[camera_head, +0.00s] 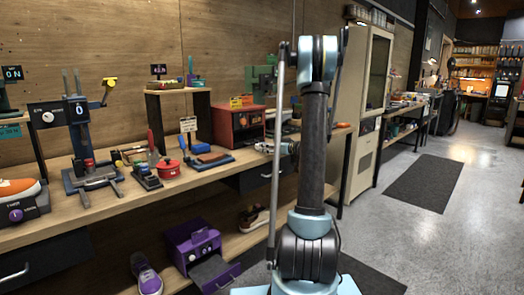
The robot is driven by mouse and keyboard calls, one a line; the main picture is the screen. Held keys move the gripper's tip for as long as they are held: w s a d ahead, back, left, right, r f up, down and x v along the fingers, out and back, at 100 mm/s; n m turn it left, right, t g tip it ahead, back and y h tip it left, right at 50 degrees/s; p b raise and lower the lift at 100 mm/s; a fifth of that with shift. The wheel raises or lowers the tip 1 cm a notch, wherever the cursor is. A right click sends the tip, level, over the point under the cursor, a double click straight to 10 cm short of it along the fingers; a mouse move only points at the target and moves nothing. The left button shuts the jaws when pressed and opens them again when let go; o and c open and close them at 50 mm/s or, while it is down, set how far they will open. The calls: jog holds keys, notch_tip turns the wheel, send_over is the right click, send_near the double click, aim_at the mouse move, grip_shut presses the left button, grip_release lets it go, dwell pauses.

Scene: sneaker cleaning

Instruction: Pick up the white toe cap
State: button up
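I cannot make out a separate white toe cap with certainty. An orange shoe with white parts (18,190) sits on a dark device at the left end of the workbench, cut off by the picture edge. A purple sneaker with a whitish toe (150,279) is on the lower shelf. My gripper (262,147) appears small over the workbench, left of my arm's upright links, pointing left. It is far from both shoes. Nothing clear shows between its fingers, and their opening is too small to judge.
The wooden workbench (222,180) holds a press (78,125), a red pot (168,169), a blue-grey tray (209,161) and a red box (237,124). A purple machine (192,243) and a brown shoe (252,217) are below. Open grey floor (450,225) lies right.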

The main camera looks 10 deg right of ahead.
jog(key=x, duration=0.5)
jog(key=shift+a, duration=0.2)
jog(key=c, duration=1.3)
jog(key=shift+r, duration=0.15)
